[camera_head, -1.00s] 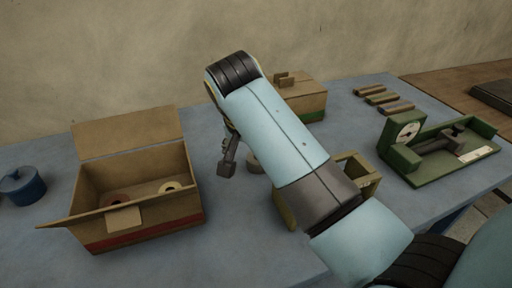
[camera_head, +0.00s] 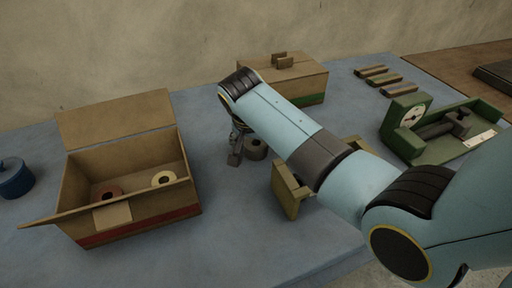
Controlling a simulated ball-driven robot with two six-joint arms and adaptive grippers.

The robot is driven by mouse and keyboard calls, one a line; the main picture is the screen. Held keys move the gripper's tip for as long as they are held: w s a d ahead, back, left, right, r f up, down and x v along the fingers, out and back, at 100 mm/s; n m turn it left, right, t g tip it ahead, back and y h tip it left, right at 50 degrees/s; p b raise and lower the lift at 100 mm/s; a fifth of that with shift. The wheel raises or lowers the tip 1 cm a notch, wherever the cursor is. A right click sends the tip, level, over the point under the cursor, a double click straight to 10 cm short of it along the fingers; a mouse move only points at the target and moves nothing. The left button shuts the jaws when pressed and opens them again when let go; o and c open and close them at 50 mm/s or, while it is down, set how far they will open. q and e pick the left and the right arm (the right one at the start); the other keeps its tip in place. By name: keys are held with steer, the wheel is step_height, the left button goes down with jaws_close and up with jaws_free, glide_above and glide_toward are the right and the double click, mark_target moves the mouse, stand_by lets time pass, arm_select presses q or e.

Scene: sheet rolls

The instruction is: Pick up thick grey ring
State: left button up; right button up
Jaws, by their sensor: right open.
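A thick grey ring (camera_head: 256,149) stands on the blue-grey table (camera_head: 215,225), partly hidden behind my right arm. My right gripper (camera_head: 235,158) hangs at the end of that arm, fingers pointing down, just left of the ring. It is open, and I see nothing between its fingers. Much of the gripper is hidden by the arm, and I cannot tell whether it touches the ring. My left gripper is out of view.
An open cardboard box (camera_head: 145,213) at left holds a reddish ring (camera_head: 112,192) and a cream ring (camera_head: 163,178). A blue canister (camera_head: 13,178) stands far left. A closed box (camera_head: 300,84), wooden holder (camera_head: 287,190) and green gauge device (camera_head: 430,138) stand to the right.

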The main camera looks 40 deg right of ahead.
steer(key=shift+w+f, duration=0.1)
steer(key=shift+f, duration=0.05)
steer(key=c, duration=1.3)
